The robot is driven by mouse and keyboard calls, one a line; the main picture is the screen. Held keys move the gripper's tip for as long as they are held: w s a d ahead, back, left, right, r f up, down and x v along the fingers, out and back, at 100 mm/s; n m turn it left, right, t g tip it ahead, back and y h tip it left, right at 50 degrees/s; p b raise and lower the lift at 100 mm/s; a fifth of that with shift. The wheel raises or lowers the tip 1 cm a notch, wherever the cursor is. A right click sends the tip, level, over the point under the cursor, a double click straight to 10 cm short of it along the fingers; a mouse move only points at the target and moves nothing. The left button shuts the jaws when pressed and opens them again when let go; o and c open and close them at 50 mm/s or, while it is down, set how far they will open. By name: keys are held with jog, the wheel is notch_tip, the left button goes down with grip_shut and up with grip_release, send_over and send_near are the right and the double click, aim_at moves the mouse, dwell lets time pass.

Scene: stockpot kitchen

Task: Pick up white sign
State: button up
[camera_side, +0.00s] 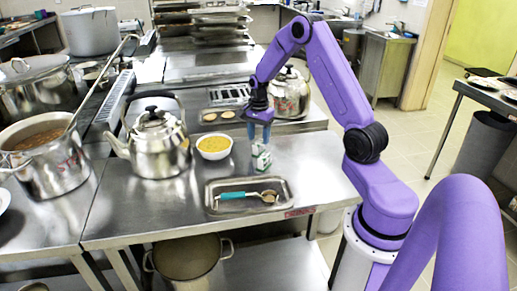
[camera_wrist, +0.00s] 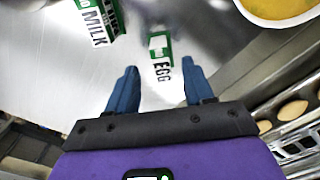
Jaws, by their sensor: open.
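In the wrist view, a small white and green sign marked EGG (camera_wrist: 160,60) stands on the steel table, between and just beyond my fingertips. A larger white and green piece marked MILK (camera_wrist: 97,20) is at the upper left, partly cut off by the frame. In the side view, a small white and green item (camera_side: 261,160) is on the table below my gripper (camera_side: 258,138); I cannot tell the two pieces apart there. My gripper points down with blue fingers apart and nothing between them. It also shows in the wrist view (camera_wrist: 163,72).
A bowl of yellow soup (camera_side: 214,147) is left of the gripper, with a kettle (camera_side: 157,145) beyond it. A steel tray (camera_side: 214,205) holding a teal-handled ladle (camera_side: 238,194) lies in front. Another kettle (camera_side: 289,95) stands behind. The right end of the table is clear.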

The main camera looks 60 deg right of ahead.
aim_at(259, 142)
jog(key=shift+w+f, duration=0.1)
jog(key=shift+f, duration=1.65)
grip_shut()
jog(key=shift+r, duration=0.1)
